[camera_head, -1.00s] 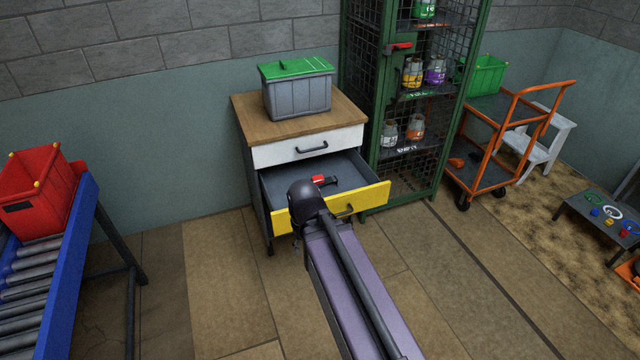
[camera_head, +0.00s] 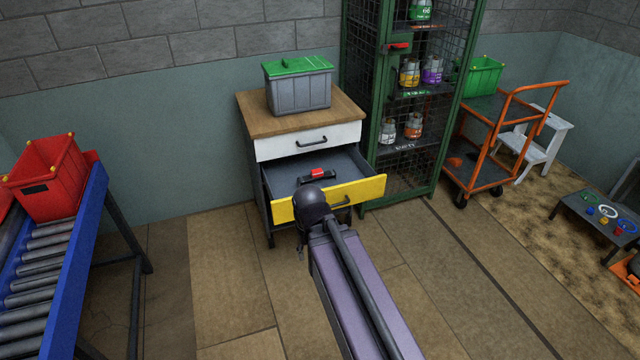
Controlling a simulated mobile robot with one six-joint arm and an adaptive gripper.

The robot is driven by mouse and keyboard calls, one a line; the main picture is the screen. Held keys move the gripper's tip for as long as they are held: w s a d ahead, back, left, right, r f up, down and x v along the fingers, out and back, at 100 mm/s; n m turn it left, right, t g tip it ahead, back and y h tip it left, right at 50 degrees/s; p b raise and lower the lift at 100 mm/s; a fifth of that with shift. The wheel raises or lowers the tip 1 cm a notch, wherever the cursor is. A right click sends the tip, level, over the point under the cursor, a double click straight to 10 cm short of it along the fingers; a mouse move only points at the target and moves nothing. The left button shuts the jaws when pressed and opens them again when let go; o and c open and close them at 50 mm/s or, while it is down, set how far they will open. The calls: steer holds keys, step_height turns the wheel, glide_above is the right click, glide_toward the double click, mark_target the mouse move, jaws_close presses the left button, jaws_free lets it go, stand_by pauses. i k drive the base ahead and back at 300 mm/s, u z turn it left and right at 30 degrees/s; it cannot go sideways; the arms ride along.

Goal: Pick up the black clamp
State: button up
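A dark object with a red part (camera_head: 318,174), which looks like the black clamp, lies in the open yellow-fronted drawer (camera_head: 366,190). It is small in the view, so its details are unclear. My arm reaches up from the bottom of the picture to the front of the drawer. My gripper (camera_head: 300,246) hangs below the dark wrist, in front of the yellow drawer front and apart from the dark object. It is mostly hidden by the wrist and tiny, so its fingers cannot be made out.
The cabinet (camera_head: 245,107) carries a grey bin with a green lid (camera_head: 298,88). A green mesh locker (camera_head: 385,195) stands close on the right, with an orange trolley (camera_head: 480,182) beyond. A blue roller conveyor (camera_head: 75,250) with a red crate is at left. Floor before the cabinet is clear.

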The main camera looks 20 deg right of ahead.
mark_target(317, 173)
steer(key=k, duration=1)
steer(key=z, duration=0.7)
steer(key=i, duration=2.45)
steer(key=u, duration=0.75)
